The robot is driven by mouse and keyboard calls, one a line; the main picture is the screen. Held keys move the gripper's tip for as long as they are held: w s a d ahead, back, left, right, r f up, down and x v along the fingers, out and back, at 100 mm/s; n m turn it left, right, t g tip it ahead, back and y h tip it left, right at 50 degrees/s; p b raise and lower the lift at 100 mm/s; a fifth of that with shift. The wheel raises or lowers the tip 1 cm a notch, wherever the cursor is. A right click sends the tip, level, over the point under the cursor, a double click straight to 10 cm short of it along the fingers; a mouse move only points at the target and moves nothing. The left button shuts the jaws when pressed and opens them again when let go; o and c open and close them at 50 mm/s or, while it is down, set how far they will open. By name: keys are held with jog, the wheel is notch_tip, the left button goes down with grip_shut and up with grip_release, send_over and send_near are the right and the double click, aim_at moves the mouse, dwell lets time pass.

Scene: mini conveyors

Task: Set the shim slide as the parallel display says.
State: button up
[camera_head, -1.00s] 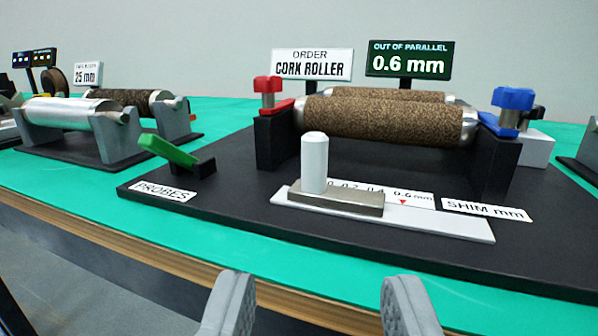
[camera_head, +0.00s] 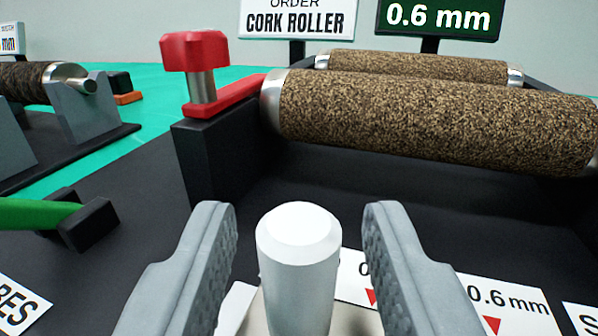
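The shim slide's pale upright knob (camera_head: 298,262) stands between the two fingers of my gripper (camera_head: 300,225). The gripper is open, with a gap showing on each side of the knob. The slide's base is mostly hidden below the knob. Part of the white shim scale (camera_head: 515,296) shows to the right, with a "0.6 mm" mark and red triangles. The display (camera_head: 440,17) at the top reads "0.6 mm"; its upper line is cut off.
A cork roller (camera_head: 430,115) lies across behind the gripper, with another behind it. A red clamp knob (camera_head: 195,52) stands at its left end on a black block. A green lever (camera_head: 35,213) is at left. An order sign (camera_head: 297,20) reads "CORK ROLLER".

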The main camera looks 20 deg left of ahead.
jog(key=shift+w+a, duration=0.2)
jog(key=shift+w, duration=0.25)
grip_shut()
jog(key=shift+d, duration=3.9)
grip_release()
jog(key=shift+d, duration=0.25)
